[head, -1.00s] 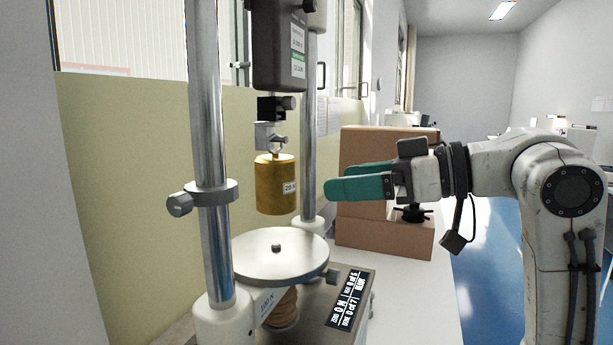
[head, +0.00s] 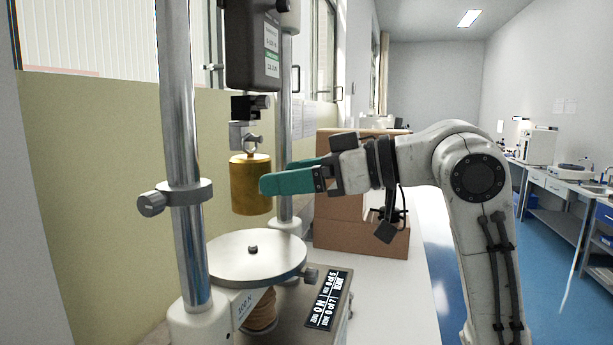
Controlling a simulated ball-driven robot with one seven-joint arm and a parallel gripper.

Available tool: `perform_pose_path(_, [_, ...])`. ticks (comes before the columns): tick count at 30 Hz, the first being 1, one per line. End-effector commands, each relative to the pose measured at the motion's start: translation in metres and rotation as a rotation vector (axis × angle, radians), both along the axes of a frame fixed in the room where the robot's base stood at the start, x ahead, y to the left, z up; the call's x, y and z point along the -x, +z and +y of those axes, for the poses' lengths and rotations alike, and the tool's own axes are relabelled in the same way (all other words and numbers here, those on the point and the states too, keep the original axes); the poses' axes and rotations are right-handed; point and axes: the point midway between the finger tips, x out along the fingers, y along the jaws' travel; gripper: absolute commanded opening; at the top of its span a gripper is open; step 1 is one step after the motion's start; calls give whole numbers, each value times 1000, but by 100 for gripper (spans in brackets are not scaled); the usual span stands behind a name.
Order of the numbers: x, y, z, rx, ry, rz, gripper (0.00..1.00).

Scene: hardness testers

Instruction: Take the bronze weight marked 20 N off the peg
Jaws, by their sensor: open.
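The bronze weight (head: 248,188) is a golden cylinder hanging upright by its top ring from a small metal hook (head: 247,139) under the dark force gauge (head: 255,45). It hangs above the round metal plate (head: 280,252), clear of it. My gripper (head: 275,177) comes in from the right, level with the weight, with two green fingers. The near finger overlaps the weight's right front side; the far finger's tip ends at or behind its right edge. I cannot tell whether either touches. The weight's label is hidden behind the near finger.
Two steel columns flank the weight; the near left one (head: 176,120) carries a clamp collar with a knob (head: 151,203). Brown boxes (head: 345,238) stand behind my gripper. A display panel (head: 328,300) lies on the tester's base. Open floor and benches are to the right.

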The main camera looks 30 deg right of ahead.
Motion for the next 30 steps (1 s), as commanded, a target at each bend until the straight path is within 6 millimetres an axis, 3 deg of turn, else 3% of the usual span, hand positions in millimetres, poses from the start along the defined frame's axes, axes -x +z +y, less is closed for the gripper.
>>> perform_pose_path(30, [-42,-12,41,0,0,0,85])
